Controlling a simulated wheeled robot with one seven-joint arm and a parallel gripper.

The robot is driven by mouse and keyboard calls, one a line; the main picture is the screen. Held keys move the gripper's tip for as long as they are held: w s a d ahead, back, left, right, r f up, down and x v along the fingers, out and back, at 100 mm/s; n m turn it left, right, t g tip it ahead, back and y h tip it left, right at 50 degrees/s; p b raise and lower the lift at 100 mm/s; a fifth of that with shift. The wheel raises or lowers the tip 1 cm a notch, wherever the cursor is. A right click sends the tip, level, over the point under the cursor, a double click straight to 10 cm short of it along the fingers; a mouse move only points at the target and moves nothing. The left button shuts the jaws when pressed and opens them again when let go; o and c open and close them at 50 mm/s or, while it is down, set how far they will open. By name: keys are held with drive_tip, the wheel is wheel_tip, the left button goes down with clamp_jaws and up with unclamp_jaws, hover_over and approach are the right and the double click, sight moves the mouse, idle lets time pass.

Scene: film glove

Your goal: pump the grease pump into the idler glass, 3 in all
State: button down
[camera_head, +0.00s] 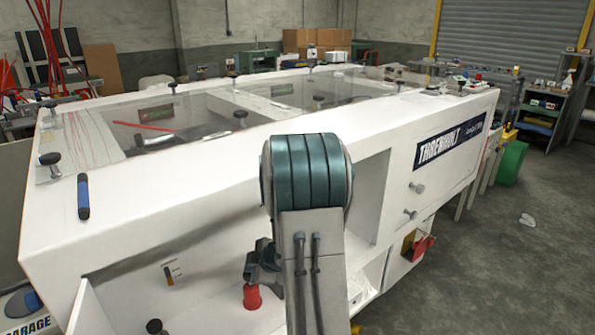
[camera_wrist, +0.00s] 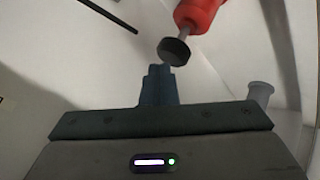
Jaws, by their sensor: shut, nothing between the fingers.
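The grease pump appears to be the red body (camera_wrist: 197,14) with a round black head (camera_wrist: 173,51) in the wrist view. In the head view a red part (camera_head: 251,297) shows just below my gripper (camera_head: 256,272), inside the white cabinet's open bay. In the wrist view my gripper (camera_wrist: 160,75) is shut and empty, its tips right by the black head; whether they touch it I cannot tell. A pale grey flanged cylinder (camera_wrist: 260,93) stands to the right; I cannot tell whether it is the idler glass. My arm hides part of the bay.
The white cabinet (camera_head: 150,215) surrounds the bay, with its walls close by. A black knob (camera_head: 154,327) is at the lower left. A red part (camera_head: 418,246) sits at right. Open floor (camera_head: 480,265) lies to the right.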

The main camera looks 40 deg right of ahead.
drive_tip(key=shift+f, duration=0.15)
drive_tip(key=shift+f, duration=0.35)
drive_tip(key=shift+f+b, duration=0.5)
drive_tip(key=shift+b, duration=0.2)
idle(0.6)
drive_tip(key=shift+r, duration=0.1)
drive_tip(key=shift+r+p, duration=0.9)
drive_tip(key=shift+p, duration=0.15)
drive_tip(key=shift+r, duration=0.1)
wheel_tip(320, 180, up, 6)
drive_tip(key=p, duration=0.6)
idle(0.5)
